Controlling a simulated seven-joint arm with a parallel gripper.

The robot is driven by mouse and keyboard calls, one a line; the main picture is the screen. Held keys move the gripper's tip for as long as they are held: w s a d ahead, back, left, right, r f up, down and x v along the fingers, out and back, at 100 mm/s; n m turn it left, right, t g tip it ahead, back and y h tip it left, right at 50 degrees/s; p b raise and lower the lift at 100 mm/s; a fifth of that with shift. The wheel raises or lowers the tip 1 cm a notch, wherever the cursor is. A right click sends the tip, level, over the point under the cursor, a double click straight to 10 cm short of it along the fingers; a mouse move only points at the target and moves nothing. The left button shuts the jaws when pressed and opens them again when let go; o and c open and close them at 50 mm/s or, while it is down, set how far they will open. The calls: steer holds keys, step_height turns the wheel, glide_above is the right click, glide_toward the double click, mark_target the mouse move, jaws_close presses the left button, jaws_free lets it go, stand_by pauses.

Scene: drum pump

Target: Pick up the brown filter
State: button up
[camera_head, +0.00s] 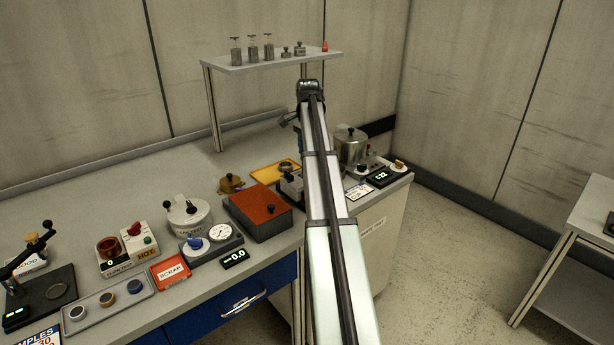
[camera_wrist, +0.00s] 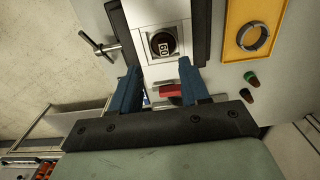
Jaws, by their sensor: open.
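I cannot tell for certain which item is the brown filter. A small brown-gold disc (camera_head: 107,299) sits between a pale disc and a blue one in the grey tray (camera_head: 98,307) at the front left of the bench. A dark ring (camera_head: 287,167) lies on a yellow tray (camera_head: 265,176) at the bench's back; the ring (camera_wrist: 253,38) also shows at the upper right of the wrist view. My gripper (camera_wrist: 158,75) has its blue fingers apart, with no held object visible.
A red-topped box (camera_head: 264,211), a white round-lidded pot (camera_head: 187,215) and a gauge unit (camera_head: 212,241) crowd the bench. A raised shelf (camera_head: 270,61) carries several weights. A metal pot (camera_head: 350,146) stands right of my arm. Bare bench lies at the back left.

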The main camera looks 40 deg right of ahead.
steer(key=shift+w+f, duration=0.15)
steer(key=shift+f, duration=1.65)
steer(key=shift+w+f, duration=0.15)
steer(key=shift+f, duration=1.6)
steer(key=shift+c, duration=0.4)
jaws_close()
